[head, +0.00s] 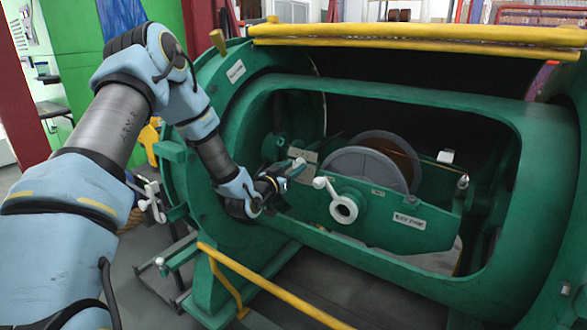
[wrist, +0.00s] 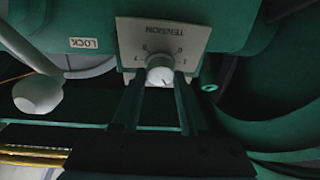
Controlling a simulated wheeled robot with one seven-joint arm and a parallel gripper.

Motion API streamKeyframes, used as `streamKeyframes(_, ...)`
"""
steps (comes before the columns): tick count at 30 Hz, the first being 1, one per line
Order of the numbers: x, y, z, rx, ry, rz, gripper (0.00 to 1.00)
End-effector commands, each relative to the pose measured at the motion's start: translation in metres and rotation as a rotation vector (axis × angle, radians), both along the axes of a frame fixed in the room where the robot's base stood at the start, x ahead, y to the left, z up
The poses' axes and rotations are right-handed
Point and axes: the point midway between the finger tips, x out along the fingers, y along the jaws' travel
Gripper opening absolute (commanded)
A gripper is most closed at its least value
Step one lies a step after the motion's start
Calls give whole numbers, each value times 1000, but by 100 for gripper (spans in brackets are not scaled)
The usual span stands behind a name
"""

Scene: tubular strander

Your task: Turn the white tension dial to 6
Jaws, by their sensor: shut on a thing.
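The white tension dial (wrist: 160,72) sits below a grey plate (wrist: 165,36) marked TENSION, which appears upside down in the wrist view. A small dark mark shows on the dial's face, toward its lower right. The scale digits are small and partly covered, so I cannot tell which number the dial is at. My gripper (wrist: 160,82) is shut on the dial, with one dark finger on each side of it.
A white ball-ended lever (wrist: 38,95) and a LOCK label (wrist: 83,43) are left of the dial in the wrist view. In the head view a white lever with a round hub (head: 343,210) stands close right of my gripper, before a grey reel (head: 365,165). The green frame (head: 400,292) surrounds the opening.

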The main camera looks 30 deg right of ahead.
Motion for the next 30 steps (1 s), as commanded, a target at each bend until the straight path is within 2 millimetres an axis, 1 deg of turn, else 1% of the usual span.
streamKeyframes(1, 0, 0, 0, 0, 0, 0, 12)
streamKeyframes(4, 0, 0, 0, 0, 0, 0, 1)
streamKeyframes(5, 0, 0, 0, 0, 0, 0, 0)
streamKeyframes(17, 0, 0, -2, 18, -35, -12, 0)
streamKeyframes(23, 1, 1, -4, 69, -126, -43, 0)
streamKeyframes(30, 2, 1, -5, 165, -302, -105, 0)
